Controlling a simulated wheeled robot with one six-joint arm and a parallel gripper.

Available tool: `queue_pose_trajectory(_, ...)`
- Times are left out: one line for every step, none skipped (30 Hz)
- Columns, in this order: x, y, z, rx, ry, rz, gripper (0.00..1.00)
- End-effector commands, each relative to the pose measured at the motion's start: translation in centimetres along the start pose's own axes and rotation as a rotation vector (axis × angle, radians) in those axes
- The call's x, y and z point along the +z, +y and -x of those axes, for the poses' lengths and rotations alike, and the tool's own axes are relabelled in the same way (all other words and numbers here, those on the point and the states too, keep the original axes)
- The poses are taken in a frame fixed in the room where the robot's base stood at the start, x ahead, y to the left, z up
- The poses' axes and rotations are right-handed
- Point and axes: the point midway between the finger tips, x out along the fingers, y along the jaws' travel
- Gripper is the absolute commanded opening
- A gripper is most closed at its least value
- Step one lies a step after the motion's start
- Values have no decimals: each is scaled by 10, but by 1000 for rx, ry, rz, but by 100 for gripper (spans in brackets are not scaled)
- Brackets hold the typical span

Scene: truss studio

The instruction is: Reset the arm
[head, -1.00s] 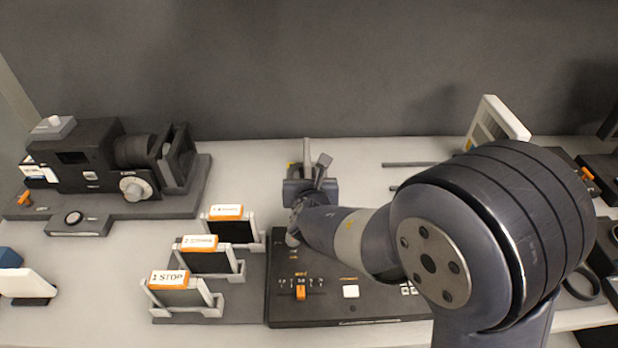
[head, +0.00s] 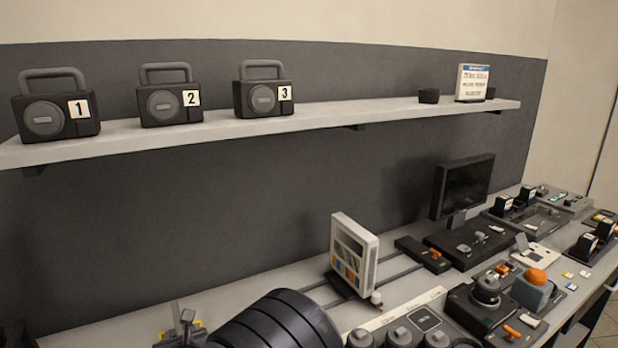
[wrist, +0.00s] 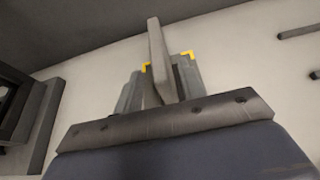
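My gripper (head: 183,322) shows at the bottom left of the head view, low near the bench and cut off by the frame edge. In the wrist view my gripper (wrist: 160,82) is in the middle, with grey upright parts and small yellow corner marks by them. I see no separate object clearly held in it. How far apart its fingers are I cannot tell. My dark ribbed arm joint covers the lower middle of the head view and hides part of the bench.
A white panel with coloured tabs (head: 354,255) stands right of my arm. A monitor (head: 464,187) and control boxes (head: 487,290) fill the right bench. Above, a wall shelf (head: 350,117) holds black cases numbered 1 (head: 54,118), 2 (head: 170,105) and 3 (head: 264,97), plus a sign (head: 472,84).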

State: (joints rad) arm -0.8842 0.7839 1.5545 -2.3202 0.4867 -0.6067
Motion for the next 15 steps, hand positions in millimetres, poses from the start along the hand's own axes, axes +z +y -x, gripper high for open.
queue_pose_trajectory(1, -1, -8, -2, 1, 0, 38)
queue_pose_trajectory(0, -1, -12, -2, 2, 0, 38)
queue_pose_trajectory(0, -1, -17, -2, 1, -1, 38)
queue_pose_trajectory(1, -1, -21, -2, 2, -1, 38)
queue_pose_trajectory(1, -1, -25, -1, 2, -1, 38)
queue_pose_trajectory(1, 0, -29, -1, 2, -1, 38)
queue_pose_trajectory(0, 0, -32, -1, 2, -1, 38)
queue_pose_trajectory(0, 0, -36, -1, 2, -1, 38)
queue_pose_trajectory(0, 0, -39, -1, 2, -1, 38)
queue_pose_trajectory(0, 0, -41, -1, 1, -1, 38)
queue_pose_trajectory(0, 0, -43, -1, 1, -1, 38)
queue_pose_trajectory(-5, -1, -47, -1, 1, -1, 38)
queue_pose_trajectory(-5, 0, -47, -1, 1, 0, 38)
queue_pose_trajectory(-2, 0, -45, -1, 0, 0, 38)
queue_pose_trajectory(0, 0, -44, 0, 1, 0, 38)
